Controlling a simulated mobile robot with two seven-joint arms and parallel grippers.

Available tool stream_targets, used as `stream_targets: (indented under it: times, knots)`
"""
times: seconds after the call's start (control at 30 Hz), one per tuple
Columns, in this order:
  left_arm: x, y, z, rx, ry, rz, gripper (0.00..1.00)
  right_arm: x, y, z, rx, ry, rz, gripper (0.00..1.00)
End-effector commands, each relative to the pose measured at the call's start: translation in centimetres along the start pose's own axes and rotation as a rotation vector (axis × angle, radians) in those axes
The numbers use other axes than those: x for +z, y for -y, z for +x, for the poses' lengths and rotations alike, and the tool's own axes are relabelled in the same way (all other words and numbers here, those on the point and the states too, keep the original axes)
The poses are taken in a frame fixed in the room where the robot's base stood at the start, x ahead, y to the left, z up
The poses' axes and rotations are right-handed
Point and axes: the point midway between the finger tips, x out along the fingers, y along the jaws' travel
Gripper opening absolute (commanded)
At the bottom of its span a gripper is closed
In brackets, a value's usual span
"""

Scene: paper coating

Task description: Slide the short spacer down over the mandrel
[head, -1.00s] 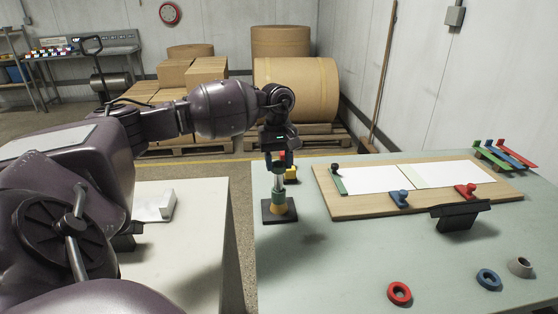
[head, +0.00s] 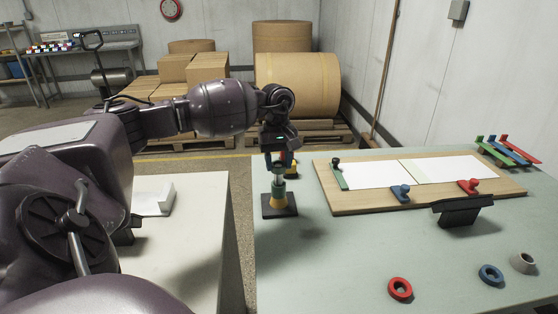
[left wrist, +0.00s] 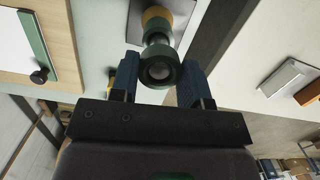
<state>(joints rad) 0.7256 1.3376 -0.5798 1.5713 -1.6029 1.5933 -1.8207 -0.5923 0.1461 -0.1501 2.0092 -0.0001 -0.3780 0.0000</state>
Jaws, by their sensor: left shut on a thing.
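The mandrel stands upright on a black square base (head: 279,211), with a yellow-orange collar (head: 278,199) low down and a green sleeve (head: 278,186) above it. My left gripper (head: 279,165) is over the mandrel, pointing down. Its two blue fingers are shut on a dark grey-green ring, the short spacer (left wrist: 160,70), in the left wrist view. The spacer lines up with the mandrel and a pale round end shows in its hole; how far it is around the shaft is hard to tell. My right gripper is not in view.
A wooden board (head: 350,206) with white sheets lies to the right, with a black stand (head: 461,210) in front. A red ring (head: 400,289), a blue ring (head: 491,275) and a grey cone ring (head: 523,263) lie at the front right. A yellow object stands just behind the mandrel.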

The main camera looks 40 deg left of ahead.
Motion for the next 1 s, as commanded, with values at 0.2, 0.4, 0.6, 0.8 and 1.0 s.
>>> stream_targets:
  times: [0.2, 0.4, 0.6, 0.8, 1.0]
  knots:
    - [-0.07, 0.02, 0.52, -0.001, 0.0, 0.0, 0.2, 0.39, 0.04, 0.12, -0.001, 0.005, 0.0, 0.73]
    - [-0.12, 0.02, 0.92, -0.001, 0.0, 0.0, 0.2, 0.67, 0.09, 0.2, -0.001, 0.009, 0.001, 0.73]
    - [-0.1, 0.01, 0.8, 0.0, 0.0, 0.0, 0.72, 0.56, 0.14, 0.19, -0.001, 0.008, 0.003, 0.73]
    - [-0.1, 0.0, 0.8, 0.0, 0.0, 0.0, 0.72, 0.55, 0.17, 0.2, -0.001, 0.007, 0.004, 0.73]
    - [-0.1, 0.0, 0.81, 0.0, 0.0, 0.0, 0.72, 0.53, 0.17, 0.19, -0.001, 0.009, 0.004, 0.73]
